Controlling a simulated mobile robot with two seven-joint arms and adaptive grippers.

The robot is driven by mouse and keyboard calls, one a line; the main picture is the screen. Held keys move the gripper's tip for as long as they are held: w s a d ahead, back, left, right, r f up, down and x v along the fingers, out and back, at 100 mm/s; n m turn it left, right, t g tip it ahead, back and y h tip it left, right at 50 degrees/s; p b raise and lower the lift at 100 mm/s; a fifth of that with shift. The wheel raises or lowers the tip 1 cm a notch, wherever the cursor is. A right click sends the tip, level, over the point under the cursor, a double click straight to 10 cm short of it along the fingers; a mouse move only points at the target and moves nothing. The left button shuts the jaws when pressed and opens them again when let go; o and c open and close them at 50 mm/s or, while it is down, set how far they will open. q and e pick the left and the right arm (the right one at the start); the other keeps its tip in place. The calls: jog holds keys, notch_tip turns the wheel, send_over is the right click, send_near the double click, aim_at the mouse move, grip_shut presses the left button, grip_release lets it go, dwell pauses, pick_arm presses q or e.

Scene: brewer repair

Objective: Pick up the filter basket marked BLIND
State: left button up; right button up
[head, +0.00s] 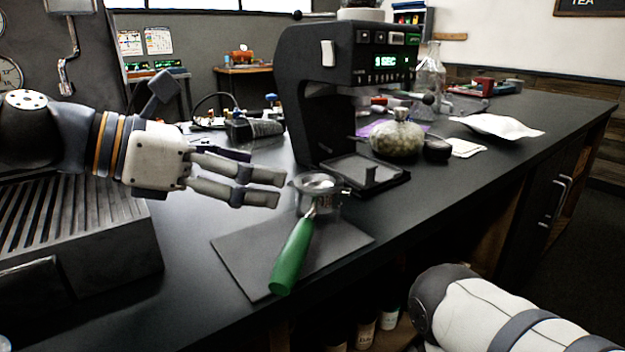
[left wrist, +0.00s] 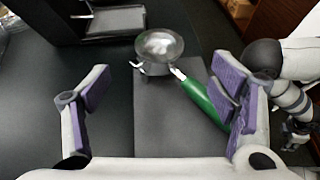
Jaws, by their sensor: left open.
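A portafilter with a green handle (head: 292,257) lies on a grey mat (head: 240,252), its metal head (head: 320,203) toward the grinder. A shiny round metal bowl or basket (head: 318,182) sits at the head; it also shows in the left wrist view (left wrist: 159,45). I cannot read the word BLIND on anything. My left gripper (head: 279,190) is open and empty, just left of the metal head. In the left wrist view its fingers (left wrist: 160,95) are wide apart, with the basket beyond them and the handle running near the right finger. My right arm shows, its gripper unclear.
A black grinder (head: 345,60) with a lit display stands behind the mat, its tray (head: 365,172) close to the portafilter. A jar (head: 397,138), a white cloth or bag (head: 497,126) and a glass flask (head: 430,72) stand farther right. A ribbed machine top (head: 75,225) is at left.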

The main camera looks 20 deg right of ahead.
aim_at(303, 185)
pick_arm(q)
jog(key=x, duration=0.8)
jog(key=shift+w+d+f+b, duration=0.15)
jog(key=shift+f+b, duration=0.1)
jog(key=shift+b, duration=0.05)
jog(key=c, duration=1.2)
